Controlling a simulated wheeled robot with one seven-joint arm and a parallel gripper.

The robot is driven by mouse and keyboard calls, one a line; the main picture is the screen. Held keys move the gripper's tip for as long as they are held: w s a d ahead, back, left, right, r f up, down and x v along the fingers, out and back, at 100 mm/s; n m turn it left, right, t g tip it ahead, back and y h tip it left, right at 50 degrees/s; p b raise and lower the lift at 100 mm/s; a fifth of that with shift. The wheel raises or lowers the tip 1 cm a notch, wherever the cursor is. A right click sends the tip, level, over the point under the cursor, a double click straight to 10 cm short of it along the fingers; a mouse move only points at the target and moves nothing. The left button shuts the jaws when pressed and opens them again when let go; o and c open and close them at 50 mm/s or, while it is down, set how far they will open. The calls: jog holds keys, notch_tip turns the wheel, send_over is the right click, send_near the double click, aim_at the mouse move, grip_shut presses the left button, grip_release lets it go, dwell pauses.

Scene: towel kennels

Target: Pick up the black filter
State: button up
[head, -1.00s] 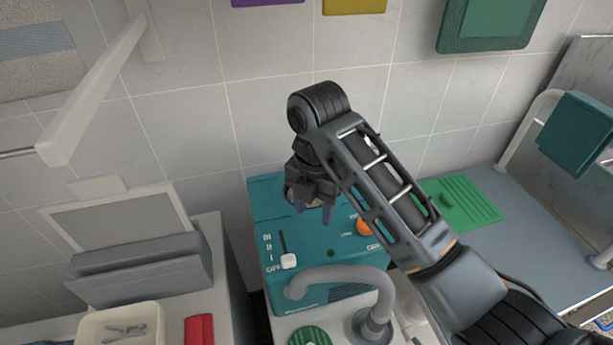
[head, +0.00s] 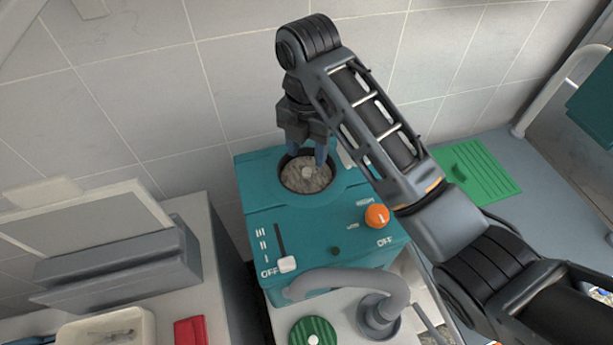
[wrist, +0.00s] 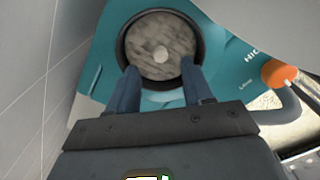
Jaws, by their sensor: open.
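A round, mottled grey disc with a pale knob at its centre sits in a black-rimmed recess in the top of the teal machine (head: 312,225). This disc (head: 300,182) is the likeliest match for the black filter, though its face looks grey; it also shows in the wrist view (wrist: 160,32). My gripper (head: 306,160) is open and empty, just above the far part of the recess in the head view. In the wrist view its two blue fingers (wrist: 160,75) reach toward the disc's near rim, apart from the knob. I cannot tell whether they touch the rim.
The machine has an orange knob (head: 377,216) and a white slider (head: 287,264). A grey curved pipe (head: 345,280) stands in front. A green round disc (head: 313,333) lies at the bottom edge. A cream tray (head: 75,335) and red item (head: 190,331) are left; a green mat (head: 478,172) right.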

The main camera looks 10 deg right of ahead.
aim_at(307, 170)
notch_tip(307, 170, down, 5)
jog(key=shift+s+p, duration=0.15)
jog(key=shift+p, duration=0.45)
grip_shut()
